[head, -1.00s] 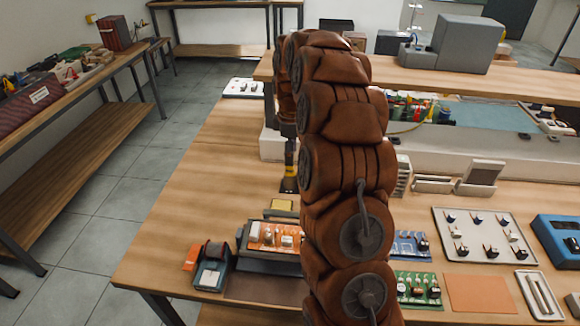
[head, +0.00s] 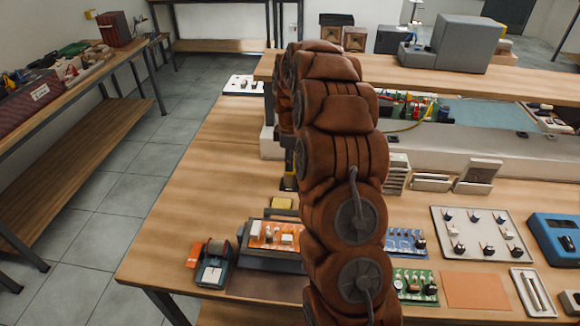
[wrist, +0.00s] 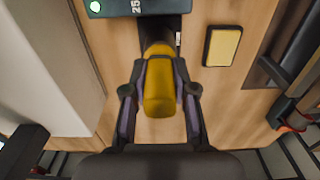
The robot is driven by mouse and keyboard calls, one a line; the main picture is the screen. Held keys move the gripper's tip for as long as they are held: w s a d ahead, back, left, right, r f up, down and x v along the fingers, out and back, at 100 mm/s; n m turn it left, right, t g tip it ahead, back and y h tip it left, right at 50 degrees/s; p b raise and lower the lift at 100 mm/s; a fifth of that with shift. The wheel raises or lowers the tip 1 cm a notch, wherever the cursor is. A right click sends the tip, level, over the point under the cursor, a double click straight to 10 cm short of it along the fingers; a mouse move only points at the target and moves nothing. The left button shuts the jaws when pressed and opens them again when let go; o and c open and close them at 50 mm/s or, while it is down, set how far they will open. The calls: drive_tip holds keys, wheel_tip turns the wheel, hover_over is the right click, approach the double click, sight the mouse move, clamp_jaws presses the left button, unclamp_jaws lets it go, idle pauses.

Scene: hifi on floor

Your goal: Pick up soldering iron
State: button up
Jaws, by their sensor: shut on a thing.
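The soldering iron (wrist: 160,97) shows in the wrist view as a thick yellow handle with a dark part at its far end. My gripper (wrist: 160,72) has one finger on each side of the yellow handle and is shut on it. I cannot tell whether the iron still touches that piece. In the head view my brown arm hides most of the gripper and iron.
A yellow pad in a dark tray (wrist: 222,46) lies right of the iron. A pale block (wrist: 50,60) stands close on the left. In the head view, an orange circuit board (head: 275,235), a green board (head: 414,285) and a parts tray (head: 485,225) lie on the bench.

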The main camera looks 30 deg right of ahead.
clamp_jaws()
wheel_tip(320, 180, up, 9)
drive_tip(key=b, duration=0.2)
drive_tip(key=shift+w+f+b, duration=0.1)
drive_tip(key=shift+f+b, duration=0.1)
drive_tip(key=shift+b, duration=0.2)
drive_tip(key=shift+r, duration=0.7)
